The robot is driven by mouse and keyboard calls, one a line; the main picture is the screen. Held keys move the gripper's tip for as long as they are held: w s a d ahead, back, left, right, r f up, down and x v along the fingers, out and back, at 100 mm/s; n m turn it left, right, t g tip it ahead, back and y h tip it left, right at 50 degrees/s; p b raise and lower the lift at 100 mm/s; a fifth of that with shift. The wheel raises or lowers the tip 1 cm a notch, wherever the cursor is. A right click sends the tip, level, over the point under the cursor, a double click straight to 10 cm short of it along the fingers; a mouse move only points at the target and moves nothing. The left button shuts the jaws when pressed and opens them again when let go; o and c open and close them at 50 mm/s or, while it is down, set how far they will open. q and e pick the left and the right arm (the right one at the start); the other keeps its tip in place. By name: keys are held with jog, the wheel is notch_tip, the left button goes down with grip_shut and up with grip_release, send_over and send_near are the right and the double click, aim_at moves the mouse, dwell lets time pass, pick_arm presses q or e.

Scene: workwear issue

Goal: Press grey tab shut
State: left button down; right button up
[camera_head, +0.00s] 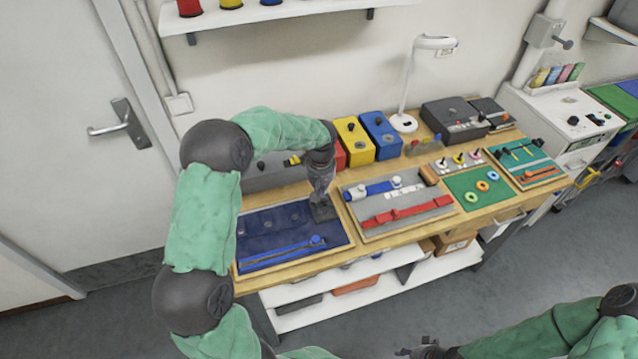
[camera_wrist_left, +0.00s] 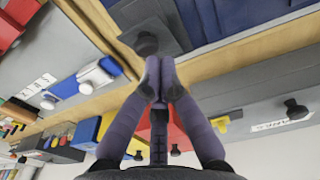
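The grey tab (camera_head: 323,214) is a dark grey flap at the back right corner of the blue board (camera_head: 262,222). In the left wrist view the grey tab (camera_wrist_left: 166,17) carries a round dark knob (camera_wrist_left: 145,43). My left gripper (camera_head: 320,198) points down over the tab in the head view. In the left wrist view its two fingertips (camera_wrist_left: 158,82) are together with nothing seen between them, close to the knob. I cannot tell whether they touch the tab. My right gripper (camera_head: 428,350) is at the bottom edge of the head view, small and partly cut off.
A blue strap with a knob (camera_head: 315,240) lies along the board's front. A grey board (camera_head: 398,207) with red and blue-white straps is to the right. Red, yellow (camera_head: 354,142) and blue (camera_head: 381,135) boxes stand behind. A white lamp (camera_head: 404,122) stands further back.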

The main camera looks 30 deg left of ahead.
aim_at(323, 205)
pick_arm(q)
jog(key=shift+f, duration=0.1)
dwell(0.4)
jog(key=shift+s+d+f+y+b, duration=0.15)
jog(key=shift+d+y+b, duration=0.15)
jog(key=shift+b, duration=0.45)
jog(key=shift+s+d+f+t+b, duration=0.15)
jog(key=shift+t+b, duration=0.25)
jog(key=shift+b, duration=0.3)
jog(key=y+b, duration=0.1)
jog(key=b, duration=0.2)
jog(key=s+d+f+t+b, duration=0.1)
jog(key=b, duration=0.2)
jog(key=f+y+b, duration=0.1)
jog(key=b, duration=0.2)
jog(key=shift+s+d+t+y+b, duration=0.2)
jog(key=shift+d+t+y+b, duration=0.1)
jog(key=shift+t+b, duration=0.1)
jog(key=shift+s+d+f+b, duration=0.2)
jog(key=shift+b, duration=0.55)
jog(key=shift+r, duration=0.15)
jog(key=shift+w+a+r, duration=0.1)
jog(key=shift+w+a, duration=0.05)
jog(key=shift+a, duration=0.05)
